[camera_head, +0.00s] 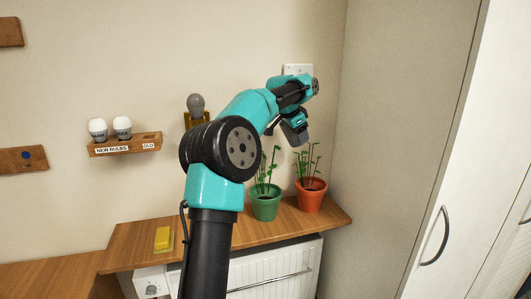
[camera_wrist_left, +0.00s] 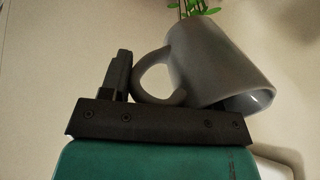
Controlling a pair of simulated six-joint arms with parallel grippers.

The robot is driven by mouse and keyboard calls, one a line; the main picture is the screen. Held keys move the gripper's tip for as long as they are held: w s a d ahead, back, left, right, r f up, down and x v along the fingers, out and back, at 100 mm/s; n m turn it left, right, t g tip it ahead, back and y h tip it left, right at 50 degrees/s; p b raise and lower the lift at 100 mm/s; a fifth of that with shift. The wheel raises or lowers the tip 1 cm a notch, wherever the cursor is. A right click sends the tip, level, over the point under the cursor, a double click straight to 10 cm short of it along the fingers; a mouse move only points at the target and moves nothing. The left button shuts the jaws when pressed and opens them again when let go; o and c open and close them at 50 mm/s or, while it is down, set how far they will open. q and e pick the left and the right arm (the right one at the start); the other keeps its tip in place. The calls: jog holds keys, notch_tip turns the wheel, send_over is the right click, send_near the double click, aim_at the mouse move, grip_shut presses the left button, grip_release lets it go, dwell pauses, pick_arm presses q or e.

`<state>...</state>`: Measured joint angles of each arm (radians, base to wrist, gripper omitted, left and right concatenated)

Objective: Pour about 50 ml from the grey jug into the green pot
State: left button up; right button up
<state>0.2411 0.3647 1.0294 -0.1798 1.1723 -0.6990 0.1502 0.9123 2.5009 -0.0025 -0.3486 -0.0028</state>
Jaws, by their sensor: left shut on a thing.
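The green pot (camera_head: 265,208) stands on the wooden shelf with a leafy plant in it. My left gripper (camera_head: 285,128) is up above the pots, above and to the right of the green one in the picture. In the left wrist view the grey jug (camera_wrist_left: 215,62) is at the gripper, its loop handle (camera_wrist_left: 150,78) between the fingers. The jug is tilted there. I cannot see its contents, or any liquid leaving it. In the head view the jug is a small dark grey shape (camera_head: 296,133) under the wrist. My right gripper is not in view.
An orange-red pot (camera_head: 311,197) with a plant stands right of the green pot. A yellow sponge (camera_head: 162,239) lies at the left of the shelf (camera_head: 130,255). A bulb rack (camera_head: 125,146) hangs on the wall. A tall cabinet (camera_head: 440,200) stands at the right.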

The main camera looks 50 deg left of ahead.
pick_arm(q)
jog(key=shift+s+a+f+n+t+h, duration=0.15)
jog(key=shift+s+t+h, duration=0.2)
jog(key=shift+t, duration=0.45)
jog(key=shift+s+a+f+n+t+h, duration=0.15)
jog(key=shift+s+t+h, duration=0.15)
jog(key=shift+t, duration=0.5)
jog(key=shift+s+a+t+h, duration=0.15)
jog(key=shift+s+t+h, duration=0.2)
jog(key=shift+t, duration=0.45)
jog(key=shift+s+f+t+h+b, duration=0.1)
jog(key=shift+f+t+h+b, duration=0.1)
jog(key=shift+t+b, duration=0.35)
jog(key=shift+s+f+t+h+b, duration=0.1)
jog(key=shift+f+t+h+b, duration=0.1)
jog(key=shift+t+b, duration=0.35)
jog(key=shift+s+a+f+t+h+b, duration=0.15)
jog(key=shift+t+b, duration=0.25)
jog(key=shift+b, duration=0.2)
jog(key=shift+s+f+t+h+b, duration=0.15)
jog(key=shift+t+b, duration=0.25)
jog(key=shift+b, duration=0.2)
jog(key=shift+w+r+g+y, duration=0.2)
jog(key=shift+r+g+y, duration=0.15)
jog(key=shift+g, duration=0.4)
jog(key=shift+w+r+g+y, duration=0.2)
jog(key=shift+r+g+y, duration=0.1)
jog(key=shift+g, duration=0.45)
jog(key=shift+r+g, duration=0.1)
jog(key=shift+g, duration=0.2)
